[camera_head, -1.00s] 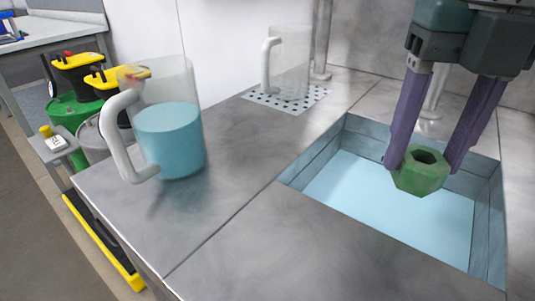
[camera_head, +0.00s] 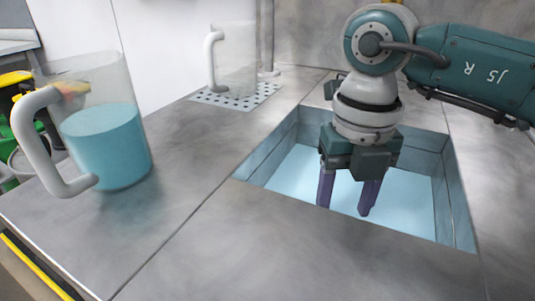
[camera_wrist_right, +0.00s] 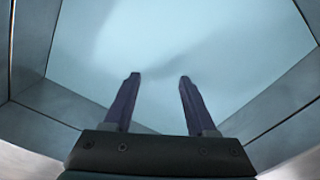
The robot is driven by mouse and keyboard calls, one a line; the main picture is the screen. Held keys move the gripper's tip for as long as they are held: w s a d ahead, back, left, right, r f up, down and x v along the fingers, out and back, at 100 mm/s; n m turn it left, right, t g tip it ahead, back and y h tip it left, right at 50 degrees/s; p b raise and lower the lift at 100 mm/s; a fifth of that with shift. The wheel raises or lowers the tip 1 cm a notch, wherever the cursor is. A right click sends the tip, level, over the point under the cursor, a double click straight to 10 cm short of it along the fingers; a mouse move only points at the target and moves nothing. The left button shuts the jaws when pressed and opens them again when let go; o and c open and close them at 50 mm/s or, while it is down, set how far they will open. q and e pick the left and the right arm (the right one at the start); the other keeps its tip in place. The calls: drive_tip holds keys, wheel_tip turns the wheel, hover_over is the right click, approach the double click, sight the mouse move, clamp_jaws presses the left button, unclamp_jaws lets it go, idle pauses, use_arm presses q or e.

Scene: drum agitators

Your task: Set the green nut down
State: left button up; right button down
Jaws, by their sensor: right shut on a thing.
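My right gripper (camera_head: 344,211) points straight down into the sunken basin (camera_head: 456,200) in the worktop. Its purple fingers enter the light blue liquid (camera_head: 408,190), and their lower ends are hidden below its surface. The right wrist view shows the same two fingers (camera_wrist_right: 159,77), slightly apart, cut off at the liquid. The green nut is not visible in either current view; it is hidden under the opaque surface, at the fingertips, with the gripper shut on it. Whether it touches the basin floor cannot be seen. My left gripper is not in view.
A clear jug with blue liquid (camera_head: 105,148) stands on the worktop left of the basin. An empty clear jug (camera_head: 236,65) stands at the back on a perforated plate (camera_head: 207,96). The worktop (camera_head: 290,245) in front of the basin is clear.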

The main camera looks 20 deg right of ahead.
drive_tip(key=shift+w+d+f, duration=0.45)
drive_tip(key=shift+w+d, duration=0.2)
drive_tip(key=shift+d, duration=0.05)
drive_tip(key=shift+s+a+f, duration=0.1)
drive_tip(key=shift+f, duration=0.05)
drive_tip(key=shift+f+b, duration=0.2)
drive_tip(key=shift+b, duration=0.1)
drive_tip(key=shift+c, duration=1)
unclamp_jaws()
